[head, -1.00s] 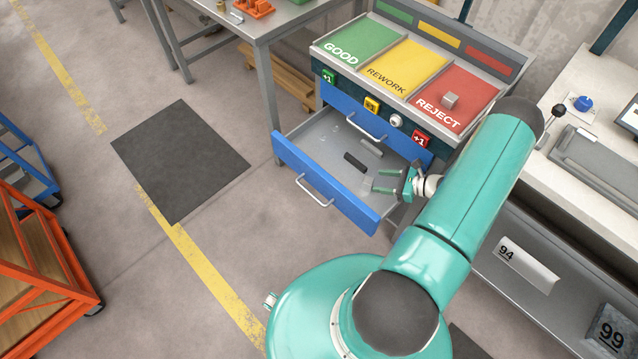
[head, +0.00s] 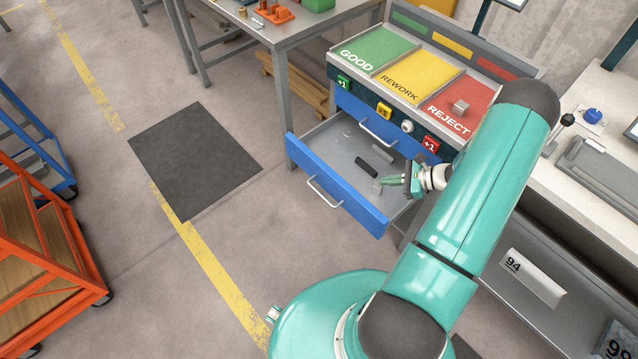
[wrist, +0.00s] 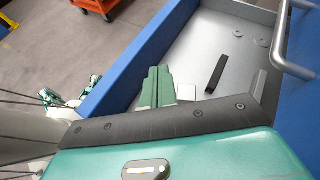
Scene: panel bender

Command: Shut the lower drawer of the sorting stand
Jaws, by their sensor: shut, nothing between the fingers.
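The lower drawer (head: 334,187) of the sorting stand (head: 388,88) is pulled out, with its blue front and silver handle (head: 324,191) facing the floor area at left. Its grey inside holds a black block (head: 366,168) and small grey pieces. The closed upper drawer (head: 370,123) is above it. My gripper (head: 388,183) is over the right part of the open drawer, its green fingers together and empty. The wrist view shows the shut fingers (wrist: 157,86) over the drawer, between its blue front (wrist: 135,60) and the black block (wrist: 216,74). I cannot tell whether they touch the drawer.
A white-topped bench (head: 600,140) is at the right. A dark mat (head: 195,160) and open floor lie left of the drawer. An orange cart (head: 45,250) is at far left.

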